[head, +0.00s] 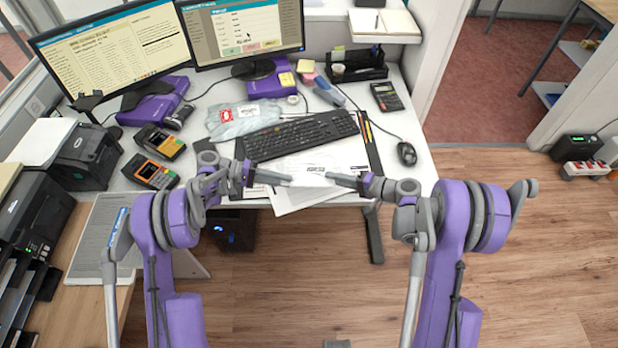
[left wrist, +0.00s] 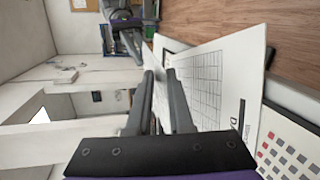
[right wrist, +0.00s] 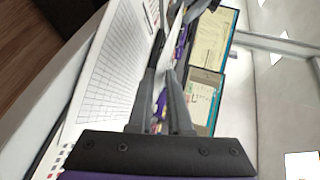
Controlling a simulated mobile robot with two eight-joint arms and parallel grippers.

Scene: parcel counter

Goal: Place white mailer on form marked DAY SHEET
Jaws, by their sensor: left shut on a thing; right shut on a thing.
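The white mailer (head: 308,180) is a thin pale strip between my two grippers, over the front edge of the desk. My left gripper (head: 288,181) is shut on its left side and my right gripper (head: 331,177) on its right side. The wrist views show it nearly edge-on, so its outline is unclear. The form (left wrist: 212,78) is a white sheet with a printed grid and a dark heading starting with D; the rest of the heading is hidden. It also shows in the right wrist view (right wrist: 108,75). The mailer appears above it; I cannot tell whether they touch.
A black keyboard (head: 300,136) lies behind the grippers, with a pale plastic bag (head: 243,119) beyond it. A mouse (head: 406,153) is at the right. Two card terminals (head: 152,171) stand at the left. A calendar-like sheet (left wrist: 290,150) borders the form.

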